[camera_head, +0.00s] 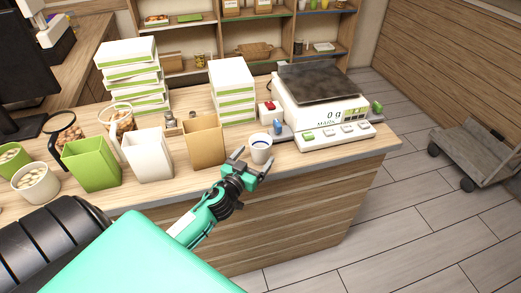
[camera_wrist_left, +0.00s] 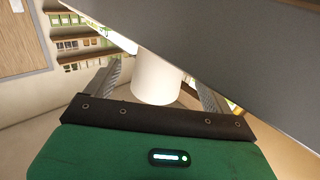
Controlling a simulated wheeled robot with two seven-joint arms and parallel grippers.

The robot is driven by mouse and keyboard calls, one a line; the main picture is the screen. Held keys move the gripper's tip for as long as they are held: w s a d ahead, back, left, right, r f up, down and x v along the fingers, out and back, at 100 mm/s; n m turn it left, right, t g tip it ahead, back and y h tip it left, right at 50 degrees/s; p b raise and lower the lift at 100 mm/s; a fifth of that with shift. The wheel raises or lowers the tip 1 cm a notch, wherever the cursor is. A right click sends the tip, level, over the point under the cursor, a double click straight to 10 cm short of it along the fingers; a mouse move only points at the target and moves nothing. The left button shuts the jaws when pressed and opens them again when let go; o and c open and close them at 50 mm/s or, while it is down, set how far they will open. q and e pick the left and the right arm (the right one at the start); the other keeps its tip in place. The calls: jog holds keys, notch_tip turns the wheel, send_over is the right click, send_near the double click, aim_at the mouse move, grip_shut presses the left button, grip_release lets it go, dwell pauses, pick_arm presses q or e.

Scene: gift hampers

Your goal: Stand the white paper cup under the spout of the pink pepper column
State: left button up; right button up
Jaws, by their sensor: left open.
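The white paper cup (camera_head: 261,150) stands upright near the counter's front edge, left of the scale, with a blue mark inside. My left gripper (camera_head: 251,163) is open at the cup, on its front side. In the left wrist view the cup (camera_wrist_left: 157,80) sits between the two spread fingers, with a gap showing at each side. I cannot make out a pink pepper column or its spout in either view. My right gripper is not in view.
A white scale (camera_head: 327,117) stands right of the cup. A tan box (camera_head: 204,141), a white box (camera_head: 149,155) and a green box (camera_head: 91,164) stand to the left. Stacks of white boxes (camera_head: 232,88) stand behind. A trolley (camera_head: 479,152) is on the floor at right.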

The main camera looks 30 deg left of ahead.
aim_at(266, 142)
pick_arm(q)
jog(key=w, duration=0.1)
jog(key=w+p, duration=0.1)
jog(key=w, duration=0.1)
jog(key=shift+w+a+r, duration=0.15)
jog(key=shift+w+r, duration=0.15)
jog(key=shift+w+f, duration=0.1)
jog(key=shift+w, duration=0.3)
jog(key=c, duration=1.1)
jog(key=shift+c, duration=0.2)
